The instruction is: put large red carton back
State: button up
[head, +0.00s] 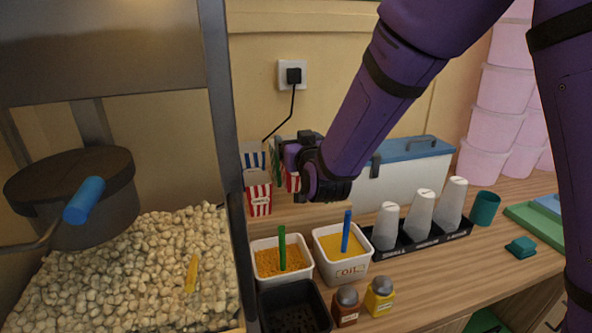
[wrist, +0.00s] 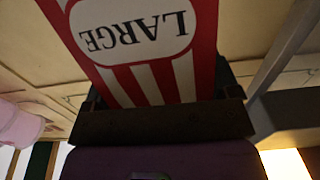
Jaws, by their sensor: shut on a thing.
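The large red carton, red and white striped with a white "LARGE" label upside down, fills the upper middle of the wrist view (wrist: 150,75). My gripper (wrist: 150,110) is shut on it. In the head view my gripper (head: 292,165) is at the back of the counter, by the wall, above a wooden step (head: 310,212). A red-striped carton (head: 259,199) shows left of it, with a blue-striped carton (head: 252,158) behind. A sliver of red and white stripes shows below my gripper. I cannot tell whether the held carton touches the step.
Two white tubs (head: 341,254) (head: 281,262) with ladles stand in front of the step. A black rack of white cup stacks (head: 419,213) and a blue-lidded white box (head: 412,167) are at right. The popcorn machine's post (head: 228,150) stands close at left.

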jog(key=shift+f, duration=2.85)
jog(key=o, duration=1)
